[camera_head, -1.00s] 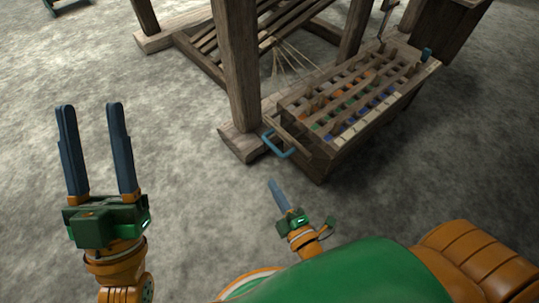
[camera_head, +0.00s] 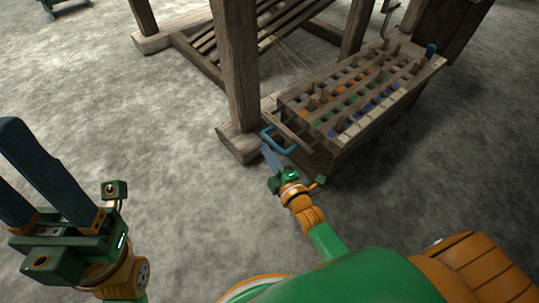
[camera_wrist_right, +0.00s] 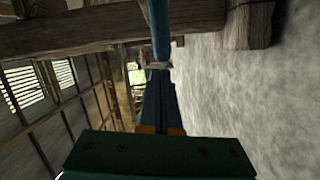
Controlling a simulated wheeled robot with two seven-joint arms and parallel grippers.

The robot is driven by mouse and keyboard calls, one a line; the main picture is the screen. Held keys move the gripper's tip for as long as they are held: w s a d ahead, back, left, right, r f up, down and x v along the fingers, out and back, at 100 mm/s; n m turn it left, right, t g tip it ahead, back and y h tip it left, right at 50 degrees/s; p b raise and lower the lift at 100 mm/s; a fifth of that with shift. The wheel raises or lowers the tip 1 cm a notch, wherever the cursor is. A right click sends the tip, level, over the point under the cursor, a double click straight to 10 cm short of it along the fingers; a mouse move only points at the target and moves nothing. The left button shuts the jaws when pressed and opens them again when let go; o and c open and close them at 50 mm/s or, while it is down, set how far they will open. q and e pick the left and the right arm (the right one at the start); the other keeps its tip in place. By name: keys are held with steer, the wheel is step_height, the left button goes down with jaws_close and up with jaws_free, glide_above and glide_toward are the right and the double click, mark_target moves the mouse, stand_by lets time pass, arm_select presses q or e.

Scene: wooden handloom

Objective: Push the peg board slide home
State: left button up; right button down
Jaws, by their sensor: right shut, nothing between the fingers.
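The peg board (camera_head: 355,100) is a wooden box with a slatted, slotted top and rows of orange, green, blue and white pieces, beside the loom post in the head view. A blue handle (camera_head: 279,141) sticks out from its near left end; it also shows in the right wrist view (camera_wrist_right: 160,32). My right gripper (camera_head: 267,152) is shut and empty, its fingertips at the handle. In the right wrist view its fingertips (camera_wrist_right: 158,72) are close to the handle; I cannot tell if they touch. My left gripper (camera_head: 30,165) is open and empty at the far left, away from the board.
A thick wooden loom post (camera_head: 233,65) stands on a floor beam (camera_head: 238,143) just left of the board's handle end. A blue peg-like part (camera_head: 431,49) is at the board's far right corner. The grey floor (camera_head: 170,180) between my arms is clear.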

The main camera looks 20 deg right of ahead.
mark_target(293, 147)
steer(key=shift+w+d, duration=0.1)
steer(key=shift+d, duration=0.2)
steer(key=d, duration=0.2)
steer(key=w+d, duration=0.1)
steer(key=d, duration=0.3)
steer(key=shift+w+d, duration=0.2)
steer(key=shift+w, duration=0.1)
